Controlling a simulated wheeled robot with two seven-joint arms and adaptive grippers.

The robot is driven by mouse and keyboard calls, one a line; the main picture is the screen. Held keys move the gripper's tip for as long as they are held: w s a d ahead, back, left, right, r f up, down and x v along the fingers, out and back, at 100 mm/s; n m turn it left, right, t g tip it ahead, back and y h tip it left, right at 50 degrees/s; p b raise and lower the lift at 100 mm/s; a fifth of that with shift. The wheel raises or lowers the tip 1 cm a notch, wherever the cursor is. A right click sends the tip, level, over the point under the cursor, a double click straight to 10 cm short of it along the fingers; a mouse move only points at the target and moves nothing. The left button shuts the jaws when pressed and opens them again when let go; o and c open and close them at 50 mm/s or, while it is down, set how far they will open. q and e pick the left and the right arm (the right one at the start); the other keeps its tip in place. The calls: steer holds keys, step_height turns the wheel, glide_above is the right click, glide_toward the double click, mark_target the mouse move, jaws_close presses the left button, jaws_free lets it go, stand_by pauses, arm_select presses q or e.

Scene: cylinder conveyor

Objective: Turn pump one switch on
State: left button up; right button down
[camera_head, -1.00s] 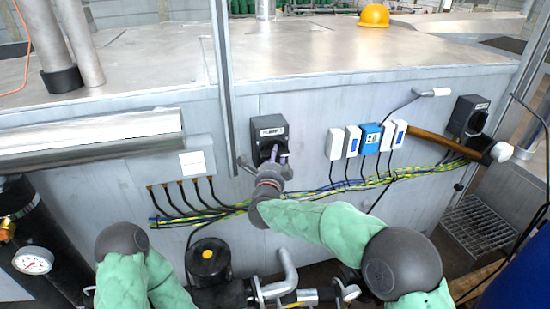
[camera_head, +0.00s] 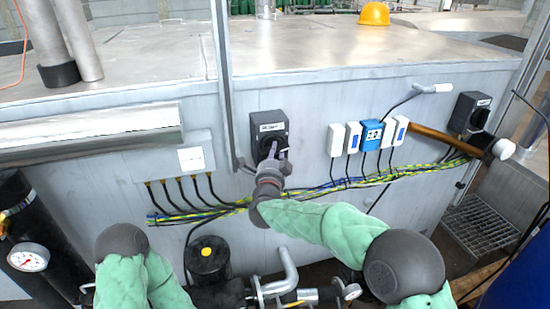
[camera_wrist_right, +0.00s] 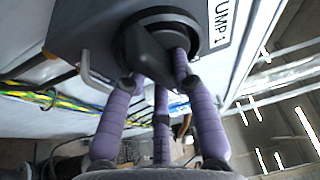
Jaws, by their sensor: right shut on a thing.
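The pump one switch (camera_head: 269,134) is a dark grey box with a black rotary knob on the grey metal wall, in the middle of the head view. In the right wrist view the switch box (camera_wrist_right: 228,22) fills the top, with part of a "PUMP 1" label, and its black knob (camera_wrist_right: 150,50) is between my purple fingers. My right gripper (camera_head: 272,155) is shut on the knob; it also shows in the right wrist view (camera_wrist_right: 160,75). The fingers partly hide the knob in the head view. My left arm shows at the lower left, but its gripper is not visible.
White and blue boxes (camera_head: 371,134) sit right of the switch, above bundled yellow-green cables (camera_head: 330,188). A second dark switch (camera_head: 468,112) is at the far right, with a hammer-like tool (camera_head: 440,137) beside it. Pipes and a gauge (camera_head: 28,257) lie below left.

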steer(key=n+t+y+b, duration=0.1)
steer(key=n+b, duration=0.2)
steer(key=n, duration=0.1)
steer(key=n+t+y+b, duration=0.1)
steer(key=n+b, duration=0.3)
steer(key=n+t+y+b, duration=0.1)
steer(key=n+y+b, duration=0.1)
steer(key=n+b, duration=0.2)
steer(key=shift+w+d+f+n, duration=0.1)
steer(key=shift+d+f+n, duration=0.2)
steer(key=shift+n, duration=0.3)
steer(key=n+y+b, duration=0.1)
steer(key=n, duration=0.1)
steer(key=n+y+b, duration=0.1)
steer(key=n, duration=0.1)
steer(key=n+y+b, duration=0.1)
steer(key=n+y, duration=0.1)
steer(key=n, duration=0.1)
steer(key=shift+r, duration=0.25)
steer(key=shift+n+y+b, duration=0.3)
steer(key=shift+b, duration=0.05)
steer(key=c, duration=1.3)
jaws_free()
steer(key=shift+r, duration=0.1)
steer(key=v, duration=1.2)
